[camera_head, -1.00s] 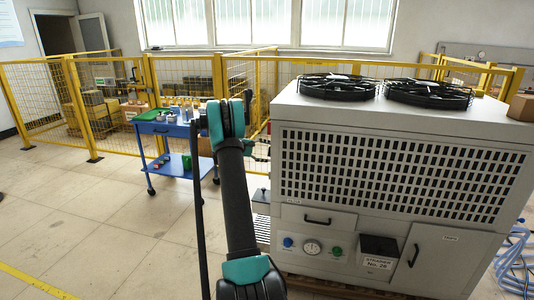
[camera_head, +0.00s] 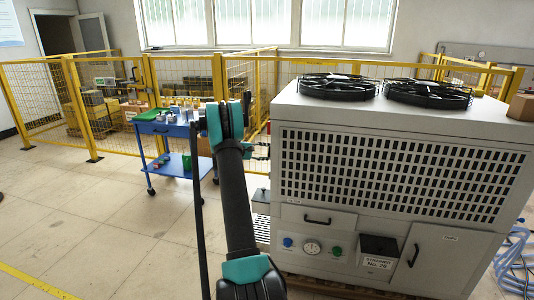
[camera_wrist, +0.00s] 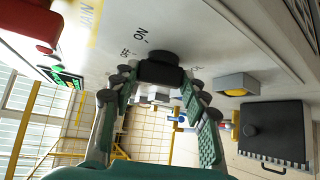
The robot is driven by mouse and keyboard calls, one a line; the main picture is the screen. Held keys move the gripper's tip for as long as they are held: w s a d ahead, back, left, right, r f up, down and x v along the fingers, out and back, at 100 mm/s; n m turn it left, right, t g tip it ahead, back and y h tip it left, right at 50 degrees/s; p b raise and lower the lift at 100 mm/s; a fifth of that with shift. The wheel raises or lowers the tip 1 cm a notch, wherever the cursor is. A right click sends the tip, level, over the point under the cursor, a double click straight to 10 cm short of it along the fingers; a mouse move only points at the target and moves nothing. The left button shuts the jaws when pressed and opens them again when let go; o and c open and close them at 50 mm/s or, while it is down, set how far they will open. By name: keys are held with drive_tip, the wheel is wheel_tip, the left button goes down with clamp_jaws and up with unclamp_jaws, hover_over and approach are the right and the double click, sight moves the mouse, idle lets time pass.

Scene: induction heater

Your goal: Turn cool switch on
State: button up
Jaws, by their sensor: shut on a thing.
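A black switch knob (camera_wrist: 160,68) stands out from a pale panel (camera_wrist: 196,24) in the wrist view. Lettering reading ON and OFF is printed beside it; no label naming it as the cool switch can be read. My gripper (camera_wrist: 160,82) has its green-padded fingers on either side of the knob and is shut on it. In the head view my gripper (camera_head: 262,152) is small and mostly hidden behind my arm, at the left side of the large grey machine (camera_head: 400,133). The knob is hidden there.
In the wrist view, a red part (camera_wrist: 28,22) is at upper left, and a grey-and-yellow part (camera_wrist: 237,84) and a dark box (camera_wrist: 272,130) are at right. In the head view, a blue cart (camera_head: 170,130) stands left, before yellow fencing (camera_head: 110,95). Floor at left is clear.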

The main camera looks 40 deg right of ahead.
drive_tip(key=m+h, duration=0.2)
drive_tip(key=f+m+h, duration=0.1)
drive_tip(key=m+h, duration=0.1)
drive_tip(key=m, duration=0.1)
drive_tip(key=m+g+h, duration=0.1)
drive_tip(key=m+h, duration=0.1)
drive_tip(key=h, duration=0.1)
drive_tip(key=shift+f+m, duration=0.15)
drive_tip(key=shift+m, duration=0.25)
drive_tip(key=shift+g, duration=0.3)
drive_tip(key=o, duration=1.2)
drive_tip(key=shift+c, duration=0.2)
drive_tip(key=shift+a, duration=0.1)
drive_tip(key=v, duration=1.2)
